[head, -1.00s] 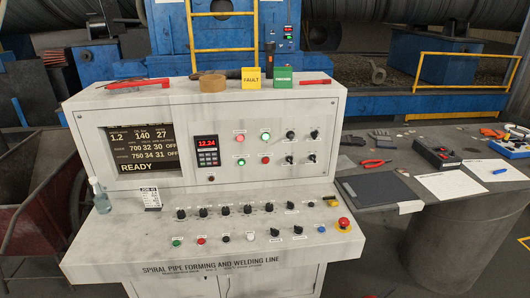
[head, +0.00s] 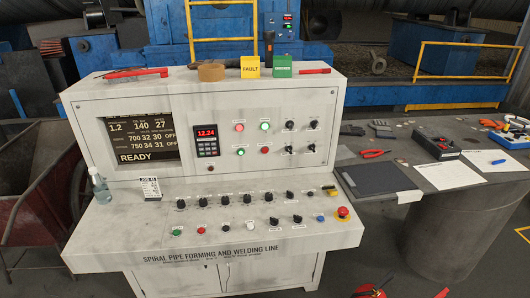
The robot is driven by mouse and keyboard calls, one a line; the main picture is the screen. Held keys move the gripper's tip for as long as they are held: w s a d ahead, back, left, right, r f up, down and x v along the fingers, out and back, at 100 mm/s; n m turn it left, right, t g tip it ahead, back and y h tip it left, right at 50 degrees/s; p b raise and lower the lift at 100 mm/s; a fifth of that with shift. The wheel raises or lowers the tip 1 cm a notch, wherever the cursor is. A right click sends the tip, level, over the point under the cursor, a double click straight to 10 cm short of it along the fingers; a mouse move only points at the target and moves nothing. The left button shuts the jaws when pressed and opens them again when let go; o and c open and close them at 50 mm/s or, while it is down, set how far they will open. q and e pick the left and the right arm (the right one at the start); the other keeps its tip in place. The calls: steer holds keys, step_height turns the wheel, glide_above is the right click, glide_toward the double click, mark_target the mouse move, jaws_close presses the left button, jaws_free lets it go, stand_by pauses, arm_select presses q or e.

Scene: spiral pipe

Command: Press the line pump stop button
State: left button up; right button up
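The control console (head: 300,250) stands in front of me, with a sloping desk below an upright panel. The button labels are too small to read, so I cannot tell which one is the line pump stop. The desk's front row has a green button (head: 176,231) and a red button (head: 201,230). A red emergency stop (head: 343,212) sits at the desk's right end. I recognise neither gripper.
The screen (head: 140,140) reads READY. A bottle (head: 100,187) and job card (head: 150,189) stand on the desk's left. Red objects (head: 370,290) at the bottom edge are unclear.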

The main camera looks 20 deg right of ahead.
jaws_close()
stand_by(1.5)
